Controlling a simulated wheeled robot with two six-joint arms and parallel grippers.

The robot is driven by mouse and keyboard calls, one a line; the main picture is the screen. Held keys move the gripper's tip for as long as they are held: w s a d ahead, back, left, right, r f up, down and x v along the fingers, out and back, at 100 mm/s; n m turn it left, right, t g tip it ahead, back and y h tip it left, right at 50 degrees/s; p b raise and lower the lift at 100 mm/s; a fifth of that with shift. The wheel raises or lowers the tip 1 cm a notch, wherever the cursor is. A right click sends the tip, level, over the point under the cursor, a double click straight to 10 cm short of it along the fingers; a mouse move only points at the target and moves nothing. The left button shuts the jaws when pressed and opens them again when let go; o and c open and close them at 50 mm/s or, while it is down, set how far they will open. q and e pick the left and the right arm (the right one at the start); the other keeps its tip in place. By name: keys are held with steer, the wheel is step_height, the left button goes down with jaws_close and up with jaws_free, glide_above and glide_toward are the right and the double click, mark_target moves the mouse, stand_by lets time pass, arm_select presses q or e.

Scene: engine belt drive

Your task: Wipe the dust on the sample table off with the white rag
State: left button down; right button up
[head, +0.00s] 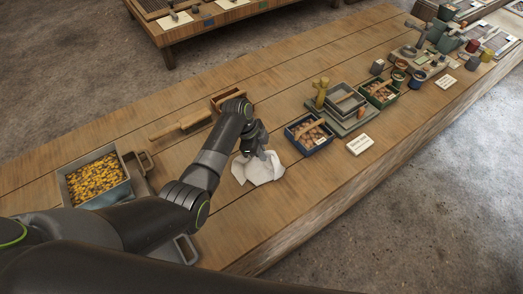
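The white rag (258,172) lies crumpled on the wooden sample table (300,205), near the middle of the head view. My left gripper (262,153) points down at the rag's upper edge and appears to touch it. Its fingertips are small and partly lost against the cloth, so I cannot tell if they are closed on it. My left wrist and arm cover part of the table to the left of the rag. I cannot make out the dust clearly. My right gripper is not in view.
A blue bin (309,133) of brown pieces stands right of the rag, with a white label card (360,145) beside it. A tray of yellow pieces (97,181), a wooden-handled brush (181,125) and a wooden box (228,99) are to the left. Table below the rag is clear.

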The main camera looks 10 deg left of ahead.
arm_select(q)
step_height(320, 180, down, 4)
steer(key=shift+f+b, duration=0.1)
steer(key=shift+b, duration=1.15)
steer(key=c, duration=1.7)
jaws_free()
steer(key=o, duration=1.1)
